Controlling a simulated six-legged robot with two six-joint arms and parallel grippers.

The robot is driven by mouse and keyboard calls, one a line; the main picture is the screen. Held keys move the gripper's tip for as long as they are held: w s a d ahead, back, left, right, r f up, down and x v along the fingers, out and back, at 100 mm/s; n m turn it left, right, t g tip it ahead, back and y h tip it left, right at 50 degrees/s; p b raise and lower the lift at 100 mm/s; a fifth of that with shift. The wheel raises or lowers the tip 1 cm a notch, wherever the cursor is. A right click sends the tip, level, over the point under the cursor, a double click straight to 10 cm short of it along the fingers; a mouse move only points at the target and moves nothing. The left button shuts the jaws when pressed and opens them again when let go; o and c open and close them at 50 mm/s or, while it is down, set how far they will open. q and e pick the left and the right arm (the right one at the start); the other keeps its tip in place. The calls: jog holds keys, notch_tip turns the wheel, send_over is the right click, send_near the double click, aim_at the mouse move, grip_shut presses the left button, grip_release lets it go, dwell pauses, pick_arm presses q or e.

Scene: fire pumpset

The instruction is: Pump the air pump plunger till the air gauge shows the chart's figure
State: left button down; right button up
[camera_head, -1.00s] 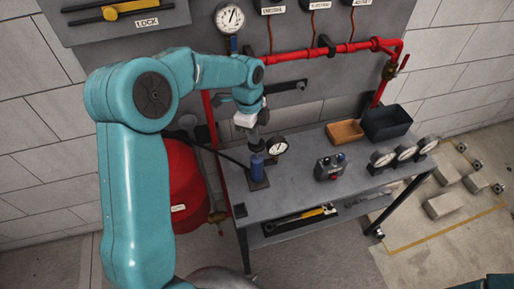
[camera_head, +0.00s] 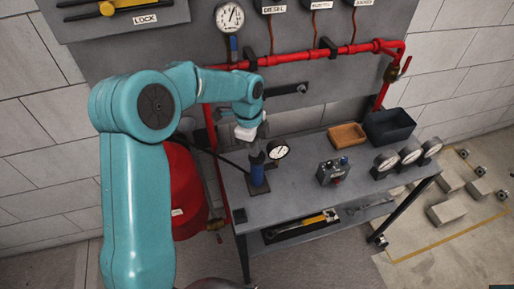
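My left arm reaches over from the left, and my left gripper (camera_head: 254,149) points down at the pump's top, where the plunger is. The white wrist block and the dark fingers cover the plunger handle, so I cannot tell whether the fingers are closed on it. My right gripper is out of view.
The grey bench (camera_head: 300,190) also holds a control box (camera_head: 333,172), several gauges, an orange tray (camera_head: 347,135) and a dark bin (camera_head: 389,127). A red tank (camera_head: 187,190) stands left. A red pipe (camera_head: 300,57) crosses the panel below a wall gauge (camera_head: 229,16).

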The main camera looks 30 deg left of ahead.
pick_arm(q)
jog(key=a, duration=0.2)
jog(key=a+r+p, duration=0.1)
jog(key=shift+s, duration=0.35)
notch_tip(320, 180, up, 16)
jog(key=a, duration=0.1)
jog(key=shift+a+r, duration=0.15)
jog(key=shift+a, duration=0.25)
dwell(0.6)
